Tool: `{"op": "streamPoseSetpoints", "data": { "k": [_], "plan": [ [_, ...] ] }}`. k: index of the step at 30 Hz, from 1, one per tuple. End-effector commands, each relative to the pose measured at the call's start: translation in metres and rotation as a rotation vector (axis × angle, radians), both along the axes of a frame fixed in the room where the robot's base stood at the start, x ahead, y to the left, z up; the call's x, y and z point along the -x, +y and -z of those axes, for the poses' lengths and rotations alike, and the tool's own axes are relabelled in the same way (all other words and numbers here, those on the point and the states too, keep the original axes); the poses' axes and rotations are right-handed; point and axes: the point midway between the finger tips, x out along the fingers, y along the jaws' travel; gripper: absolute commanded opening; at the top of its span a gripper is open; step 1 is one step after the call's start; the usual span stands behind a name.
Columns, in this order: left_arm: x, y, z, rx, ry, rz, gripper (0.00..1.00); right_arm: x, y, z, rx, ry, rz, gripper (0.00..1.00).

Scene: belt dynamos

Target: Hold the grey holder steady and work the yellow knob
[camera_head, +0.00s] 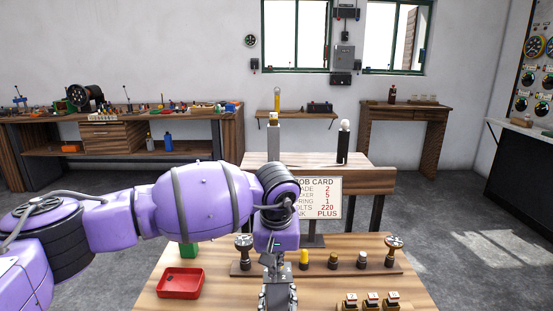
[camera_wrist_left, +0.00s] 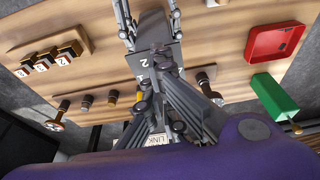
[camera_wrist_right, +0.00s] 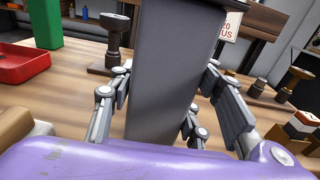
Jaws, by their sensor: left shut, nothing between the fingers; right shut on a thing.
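The grey holder (camera_wrist_right: 165,75) is a tall upright block between the fingers of my right gripper (camera_wrist_right: 160,105), which is shut on it. In the left wrist view the holder's grey end (camera_wrist_left: 160,62) carries a "2". My right gripper also shows at the head view's bottom (camera_head: 278,293). My left gripper (camera_head: 273,260) reaches down over the holder; its fingers are shut and empty, close to the holder's end. Whether they touch it I cannot tell. A yellow knob (camera_head: 304,258) stands on a wooden rail to the right, also visible in the left wrist view (camera_wrist_left: 112,97), apart from both grippers.
A red tray (camera_head: 180,284) and a green block (camera_head: 188,250) are on the left. Numbered blocks (camera_head: 371,301) stand front right.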

Motion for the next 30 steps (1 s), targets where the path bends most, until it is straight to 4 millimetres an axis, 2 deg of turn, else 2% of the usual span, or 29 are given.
{"op": "streamPoseSetpoints", "data": {
  "k": [1,13,25,30],
  "plan": [
    [0.000,-0.001,0.007,0.001,0.002,0.002,0.00,0.003,0.006,0.002,0.005,0.001,-0.011,0.01],
    [0.011,-0.003,0.003,0.002,0.008,0.007,0.00,0.002,0.006,0.002,0.004,0.002,-0.012,0.01],
    [0.009,-0.002,-0.046,0.003,0.001,0.004,0.00,0.001,0.003,0.002,0.002,0.003,-0.006,0.01],
    [0.009,-0.002,-0.058,0.002,0.003,0.004,0.00,0.001,0.002,0.002,0.002,0.003,-0.004,0.01]
  ]
}}
